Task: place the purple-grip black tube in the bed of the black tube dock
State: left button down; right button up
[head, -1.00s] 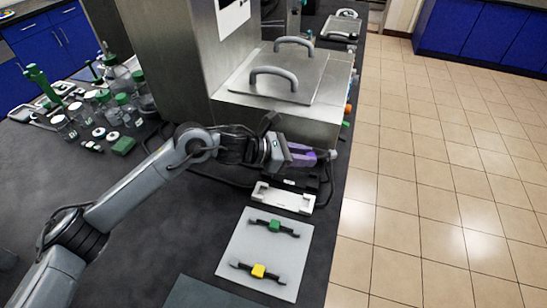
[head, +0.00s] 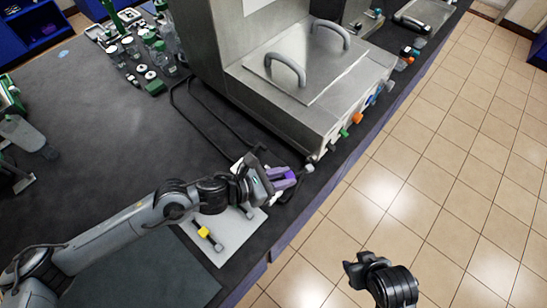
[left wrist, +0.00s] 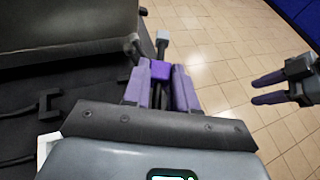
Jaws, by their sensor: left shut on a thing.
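My left gripper (head: 285,178) is shut on the purple grip (left wrist: 161,71) of a black tube, above the bench. In the left wrist view the grip sits between the two purple fingers, and a grey tube end (left wrist: 162,38) sticks out beyond them. A black bracket-like piece (left wrist: 50,103) lies on the bench to the left; I cannot tell if it is the black tube dock. A white piece (left wrist: 45,146) shows partly behind the gripper body. My right gripper (left wrist: 254,92) is empty, its fingers apart, out over the floor side.
A white mat (head: 222,253) holds a yellow-grip tube (head: 204,232); the arm hides part of the mat. The steel bioreactor (head: 310,100) stands behind, with coloured ports along its front. Bottles (head: 160,50) stand at the back left. The bench's left middle is clear.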

pick_arm(q)
jog(key=a, duration=0.2)
send_over(268, 166)
notch_tip(268, 166, down, 7)
jog(key=shift+s+f, duration=0.1)
jog(key=shift+f, duration=1.95)
jog(key=shift+f+b, duration=0.2)
jog(key=shift+b, duration=0.2)
jog(key=c, duration=0.9)
grip_release()
jog(key=shift+r, duration=0.1)
